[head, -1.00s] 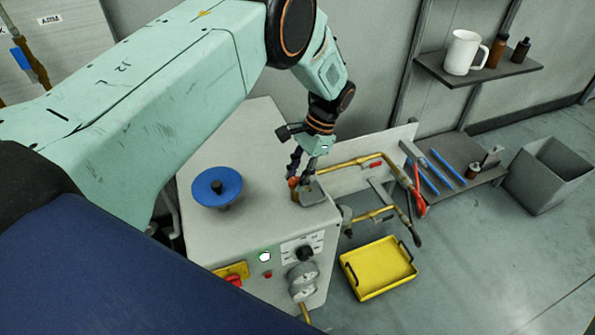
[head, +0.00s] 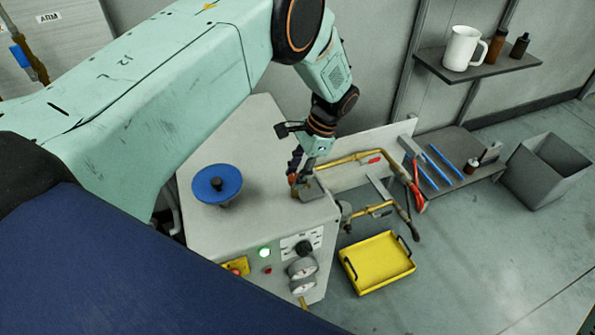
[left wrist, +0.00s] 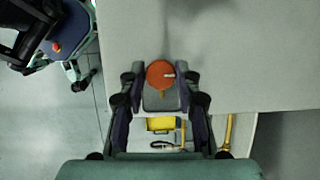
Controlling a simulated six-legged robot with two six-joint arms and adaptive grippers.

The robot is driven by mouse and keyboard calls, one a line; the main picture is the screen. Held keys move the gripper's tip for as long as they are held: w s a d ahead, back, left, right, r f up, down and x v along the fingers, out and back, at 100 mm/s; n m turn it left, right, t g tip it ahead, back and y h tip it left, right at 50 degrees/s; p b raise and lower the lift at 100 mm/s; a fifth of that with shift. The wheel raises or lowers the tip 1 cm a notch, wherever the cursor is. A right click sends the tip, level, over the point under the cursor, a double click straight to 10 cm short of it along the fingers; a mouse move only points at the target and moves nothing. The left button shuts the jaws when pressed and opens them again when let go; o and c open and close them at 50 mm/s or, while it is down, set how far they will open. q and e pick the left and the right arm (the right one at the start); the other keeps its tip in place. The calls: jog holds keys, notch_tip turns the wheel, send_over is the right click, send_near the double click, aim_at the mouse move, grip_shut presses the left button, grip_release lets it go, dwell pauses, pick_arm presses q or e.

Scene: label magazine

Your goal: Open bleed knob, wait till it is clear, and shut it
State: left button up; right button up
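The bleed knob is a round orange-red knob (left wrist: 160,74) with a small pale mark, seen from above in the left wrist view. It sits at the edge of the machine's grey top (head: 262,135), by a small grey block (left wrist: 160,98). In the head view it is mostly hidden by my left gripper (head: 302,178). In the left wrist view the fingers of my left gripper (left wrist: 160,77) stand on both sides of the knob, with a small gap on each side. My right gripper is not in view.
A blue handwheel (head: 217,184) stands on the machine top. Brass pipes (head: 347,160) run to the right, above a yellow tray (head: 377,263) on the floor. A grey bin (head: 545,170) stands far right.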

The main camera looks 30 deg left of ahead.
pick_arm(q)
jog(key=o, duration=0.4)
jog(key=v, duration=1.2)
jog(key=shift+s+f, duration=0.1)
